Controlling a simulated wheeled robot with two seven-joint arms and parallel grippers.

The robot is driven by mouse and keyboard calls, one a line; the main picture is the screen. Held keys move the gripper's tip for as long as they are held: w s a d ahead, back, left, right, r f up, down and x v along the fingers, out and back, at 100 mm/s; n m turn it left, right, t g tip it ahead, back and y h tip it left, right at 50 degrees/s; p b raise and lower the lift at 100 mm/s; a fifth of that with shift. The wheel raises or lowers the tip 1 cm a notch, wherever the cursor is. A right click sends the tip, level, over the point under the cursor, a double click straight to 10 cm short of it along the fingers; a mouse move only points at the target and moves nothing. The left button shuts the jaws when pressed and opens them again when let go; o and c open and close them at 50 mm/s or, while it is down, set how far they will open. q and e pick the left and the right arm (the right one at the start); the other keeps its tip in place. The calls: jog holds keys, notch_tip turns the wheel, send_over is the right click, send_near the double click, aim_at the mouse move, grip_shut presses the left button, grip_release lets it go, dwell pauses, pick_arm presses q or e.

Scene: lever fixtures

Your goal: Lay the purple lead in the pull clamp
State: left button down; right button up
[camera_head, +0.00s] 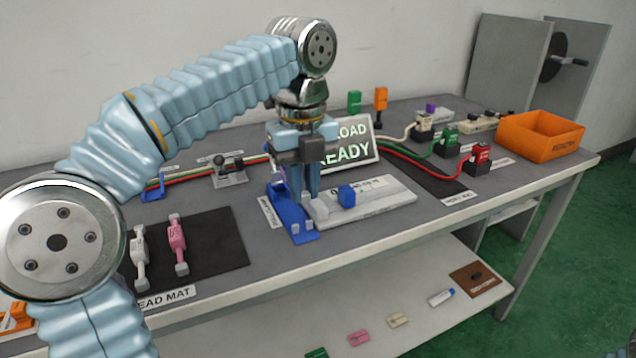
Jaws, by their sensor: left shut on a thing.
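My left gripper (305,192) points straight down over the blue fixture (291,220) near the table's middle. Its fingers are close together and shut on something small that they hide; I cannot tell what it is. A pale plate (385,201) with a blue knob (346,195) lies just right of the fingers. I cannot read the labels to tell which fixture is the pull clamp. No clearly purple lead shows; a pink lead (177,245) and a white lead (139,258) lie on the dark lead mat (220,240). A small purple piece (430,108) is at the back. My right gripper is out of view.
A sign reading "READY" (350,145) stands behind my gripper. Red, green and white cables run to connector blocks (480,158) at the right. An orange bin (540,135) is at the far right. A lower shelf (400,300) holds small parts. The table's front right is clear.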

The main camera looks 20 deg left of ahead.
aim_at(304, 192)
pick_arm(q)
jog(key=shift+f+b, duration=1.15)
jog(key=shift+f, duration=0.4)
jog(key=shift+r+p, duration=0.1)
jog(key=shift+p, duration=0.2)
jog(key=shift+f, duration=0.3)
jog(key=shift+f+b, duration=0.5)
jog(key=shift+f, duration=0.2)
jog(key=shift+f+b, duration=0.45)
jog(key=shift+f, duration=0.1)
